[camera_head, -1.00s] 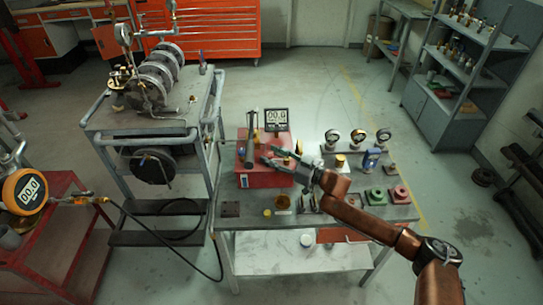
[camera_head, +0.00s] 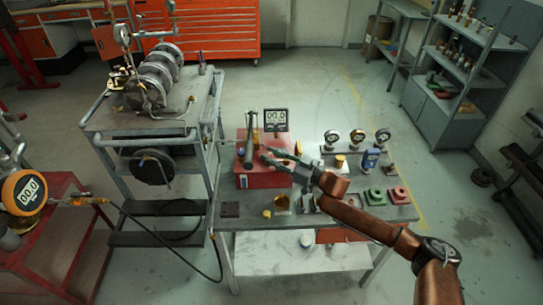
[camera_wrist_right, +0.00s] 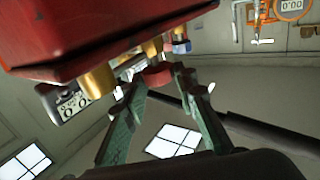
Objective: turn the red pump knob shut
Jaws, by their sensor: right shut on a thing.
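The red pump (camera_head: 262,176) is a red box on the grey work table, with a dark lever handle (camera_head: 251,135) and a digital gauge (camera_head: 276,119) at its top. My right gripper (camera_head: 276,156) reaches it from the right, at the pump's right side. In the right wrist view the red pump body (camera_wrist_right: 60,35) fills the upper left. The red knob (camera_wrist_right: 157,75) sits on a brass fitting (camera_wrist_right: 152,47) there. My right gripper (camera_wrist_right: 160,82) has its two green fingers shut on the knob's sides. In the head view the knob is hidden by the fingers. My left gripper is not in view.
Several gauges (camera_head: 357,136), green and red blocks (camera_head: 398,194) and brass parts stand on the table (camera_head: 300,222) under and beside my right arm. A grey cart (camera_head: 128,118) with a valve assembly stands to the left. A black hose runs between them.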

